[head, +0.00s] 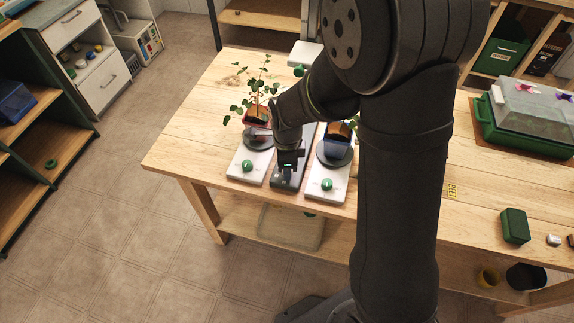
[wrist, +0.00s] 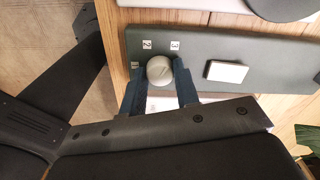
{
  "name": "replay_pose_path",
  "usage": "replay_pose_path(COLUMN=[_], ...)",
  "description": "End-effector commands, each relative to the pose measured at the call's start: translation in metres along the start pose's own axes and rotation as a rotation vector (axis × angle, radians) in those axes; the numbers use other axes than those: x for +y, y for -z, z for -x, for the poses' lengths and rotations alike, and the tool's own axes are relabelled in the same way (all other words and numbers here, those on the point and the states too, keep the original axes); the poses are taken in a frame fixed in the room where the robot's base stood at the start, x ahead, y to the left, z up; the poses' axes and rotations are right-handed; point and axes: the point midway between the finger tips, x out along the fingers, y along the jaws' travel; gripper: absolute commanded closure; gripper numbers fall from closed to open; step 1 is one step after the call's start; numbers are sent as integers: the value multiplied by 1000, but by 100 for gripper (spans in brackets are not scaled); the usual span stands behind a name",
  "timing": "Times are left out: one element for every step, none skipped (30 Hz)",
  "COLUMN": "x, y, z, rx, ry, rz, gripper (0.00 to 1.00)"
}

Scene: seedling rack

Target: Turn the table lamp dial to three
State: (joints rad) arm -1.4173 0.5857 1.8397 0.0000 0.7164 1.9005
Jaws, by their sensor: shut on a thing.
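The lamp dial (wrist: 159,69) is a round grey knob near one end of a long dark grey base (wrist: 220,50) in the wrist view. Small white number labels lie around it, with 2 (wrist: 147,44) and 3 (wrist: 175,45) along its far side. A further label beside the left finger is partly hidden. My gripper (wrist: 160,84) is shut on the dial, one blue finger on each side. A faint ridge shows on the knob, but I cannot tell which number it marks. In the head view my gripper (head: 289,163) is over the dark base (head: 284,184), hiding the dial.
White stands with green knobs (head: 247,166) (head: 327,184) flank the dark base closely, with potted plants (head: 257,115) behind. A pale rectangular block (wrist: 226,71) sits on the base right of the dial. The table's front edge is close. A green-bottomed propagator box (head: 530,120) stands far right.

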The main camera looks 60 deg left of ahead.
Motion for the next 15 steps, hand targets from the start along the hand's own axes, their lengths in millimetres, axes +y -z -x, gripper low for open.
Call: replay_pose_path(x=[-1,-1,-1,-1,-1,-1,-1,-1,-1,-1,-1,-1,-1,-1,-1], y=[0,0,0,0,0,0,0,0,0,0,0,0,0,0,0], z=[1,1,1,1,1,1,1,1,1,1,1,1,1,1,1], rx=[0,0,0,-1,-1,-1,-1,-1,-1,-1,-1,-1,-1,-1,-1], ry=[2,2,2,2,2,2,2,2,2,2,2,2,2,2,2], rz=[-13,-22,-31,-36,-41,-47,-50,-53,-55,-56,-57,-57,-57,-57,-57], gripper=[94,94,94,94,94,94,94,94,94,94,94,94,94,94,94])
